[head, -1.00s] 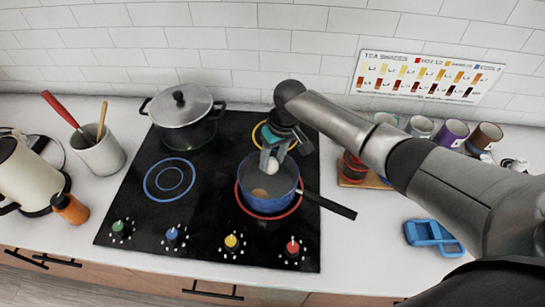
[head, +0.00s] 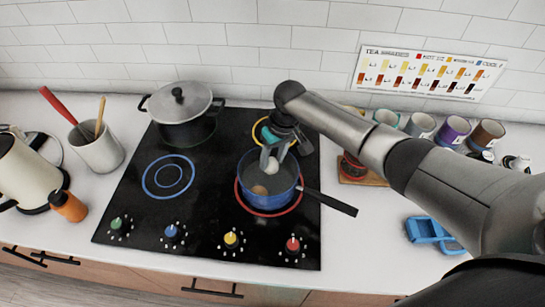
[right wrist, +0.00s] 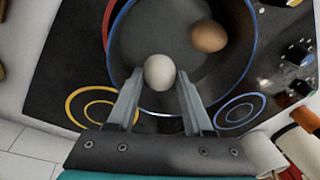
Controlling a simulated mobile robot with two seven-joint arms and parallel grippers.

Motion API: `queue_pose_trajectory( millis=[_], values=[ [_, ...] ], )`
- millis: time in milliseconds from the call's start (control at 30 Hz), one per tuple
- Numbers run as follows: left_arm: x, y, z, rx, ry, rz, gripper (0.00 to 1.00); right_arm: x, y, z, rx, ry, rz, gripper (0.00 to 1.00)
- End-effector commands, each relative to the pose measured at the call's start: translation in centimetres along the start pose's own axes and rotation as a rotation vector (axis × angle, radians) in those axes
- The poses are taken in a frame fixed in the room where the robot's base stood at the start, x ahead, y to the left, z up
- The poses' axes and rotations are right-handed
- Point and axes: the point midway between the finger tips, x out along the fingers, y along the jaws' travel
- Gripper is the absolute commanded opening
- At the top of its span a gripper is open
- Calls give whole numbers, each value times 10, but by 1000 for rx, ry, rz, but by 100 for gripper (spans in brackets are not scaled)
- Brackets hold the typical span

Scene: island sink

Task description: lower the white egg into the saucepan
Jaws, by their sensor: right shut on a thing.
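The white egg (head: 272,165) is held between the fingertips of my right gripper (head: 273,155). In the right wrist view the white egg (right wrist: 159,72) sits between the two fingers of the right gripper (right wrist: 158,84). The blue saucepan (head: 284,194) stands on the red-ringed burner, its black handle pointing right. The egg is over the rear part of the pan's opening; I cannot tell its exact height above the bottom. A brown egg (head: 259,190) lies inside the pan and also shows in the right wrist view (right wrist: 208,36). My left gripper is out of view.
A lidded grey pot (head: 182,115) stands at the back left of the black cooktop (head: 140,215). Several mugs (head: 453,131) line the wall at right. A blue object (head: 428,231) lies on the right counter. A utensil crock (head: 99,148) and kettle (head: 25,175) stand at left.

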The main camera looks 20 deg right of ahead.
Motion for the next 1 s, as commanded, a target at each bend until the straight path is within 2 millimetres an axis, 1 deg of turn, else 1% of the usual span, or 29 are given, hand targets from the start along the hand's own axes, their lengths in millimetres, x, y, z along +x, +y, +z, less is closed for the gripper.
queue_pose_trajectory(
  millis=[1000],
  values=[
    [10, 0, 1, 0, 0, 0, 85, 16, 2, 2, 0, 0, -1, 32]
  ],
)
